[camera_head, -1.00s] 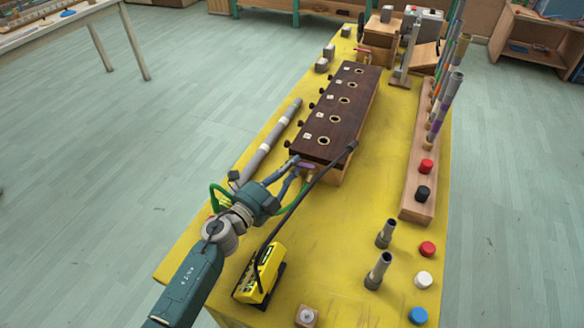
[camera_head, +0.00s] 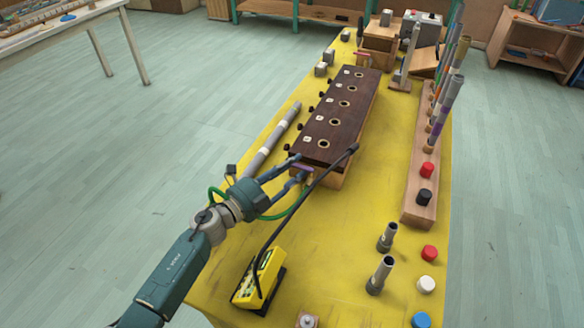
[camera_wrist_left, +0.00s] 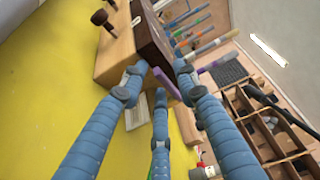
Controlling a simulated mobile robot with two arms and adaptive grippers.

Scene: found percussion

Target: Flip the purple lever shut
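The purple lever (camera_head: 302,168) sits at the near end of the dark brown wooden box (camera_head: 341,103), just below its lid. In the left wrist view the lever (camera_wrist_left: 166,83) juts out from the box's end face, between the fingertips. My left gripper (camera_head: 297,169) has its blue fingers spread around the lever. In the left wrist view the gripper (camera_wrist_left: 158,78) is open, with a finger on either side of the lever and a third finger below it. I cannot tell whether any finger touches the lever. My right gripper is not in view.
A black gooseneck arm rises from a yellow device (camera_head: 258,279) and ends close to the box's near corner. A long grey tube (camera_head: 265,148) lies left of the box. A wooden rack (camera_head: 419,195) and grey upright tubes (camera_head: 380,274) stand right. The yellow table between is clear.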

